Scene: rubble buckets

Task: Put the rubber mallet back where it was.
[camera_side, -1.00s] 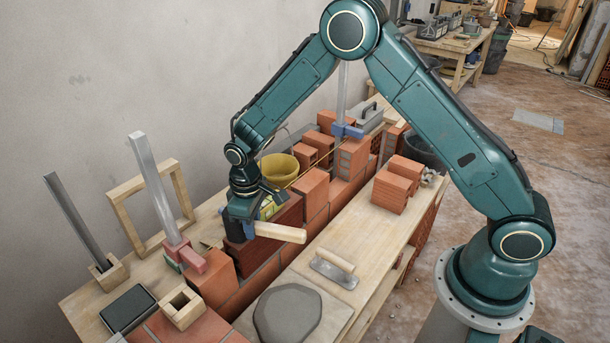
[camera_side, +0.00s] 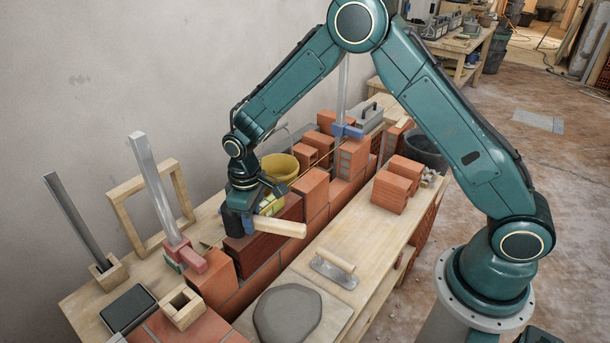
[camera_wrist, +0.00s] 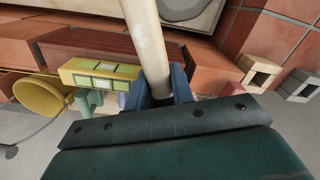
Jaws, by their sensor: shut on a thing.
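The rubber mallet has a dark head (camera_side: 233,221) and a pale wooden handle (camera_side: 282,228). My gripper (camera_side: 254,220) is shut on the handle close to the head, and the handle points right in the side view. The mallet is over the left part of the brick wall; I cannot tell whether it touches anything below. In the wrist view, the blue fingers of my gripper (camera_wrist: 164,92) clasp the handle (camera_wrist: 146,40), which runs up out of the picture. The head is hidden there.
A yellow bucket (camera_side: 280,168) stands behind the wall. A clamp (camera_side: 188,255) and wooden frame (camera_side: 118,213) stand left.

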